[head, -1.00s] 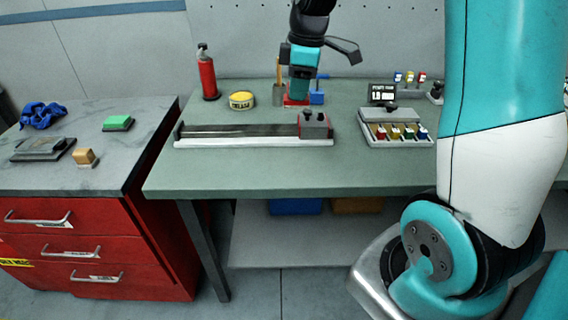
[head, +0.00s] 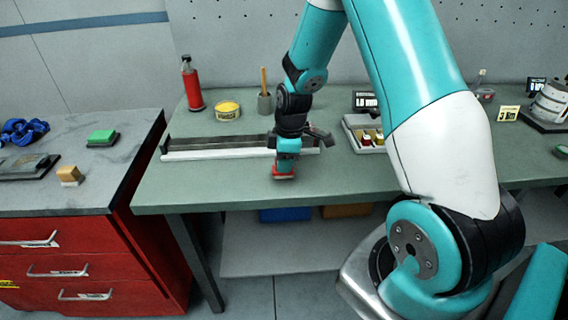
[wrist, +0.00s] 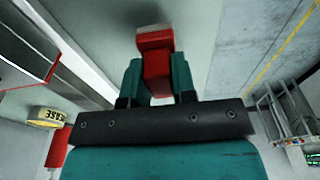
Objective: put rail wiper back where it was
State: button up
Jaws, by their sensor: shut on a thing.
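My gripper (head: 286,163) points down over the front part of the green bench, in front of the rail's right end. It is shut on a red block, which I take to be the rail wiper (head: 284,175). In the wrist view the red wiper (wrist: 155,52) sits between the teal fingers (wrist: 157,78). The wiper is at or just above the bench top; I cannot tell if it touches. The long rail fixture (head: 215,148) lies behind it, its right end partly hidden by my arm.
On the bench stand a red bottle (head: 192,86), a yellow tin (head: 228,111) and a grey cup (head: 265,103) with a wooden handle. A tray of coloured blocks (head: 357,137) is to the right, partly behind my arm. The bench front left of my gripper is clear.

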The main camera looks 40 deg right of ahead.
jog(key=shift+f, duration=0.7)
jog(key=shift+f, duration=0.1)
jog(key=o, duration=0.9)
jog(key=r, duration=0.4)
jog(key=r+b, duration=0.1)
jog(key=r, duration=0.3)
jog(key=s+r+b, duration=0.1)
jog(key=r, duration=0.3)
jog(key=shift+d+r, duration=0.1)
jog(key=shift+d, duration=0.25)
jog(key=s+a+r+m+y, duration=0.1)
jog(key=s+a+r, duration=0.2)
jog(key=a, duration=0.4)
jog(key=s+a+r+m, duration=0.1)
jog(key=s+a+r, duration=0.2)
jog(key=a, duration=0.3)
jog(key=s+a+r+m+y, duration=0.2)
jog(key=s+a, duration=0.8)
jog(key=s, duration=0.5)
jog(key=shift+a+r+g, duration=0.15)
jog(key=shift+r+g, duration=0.25)
jog(key=shift+r, duration=0.2)
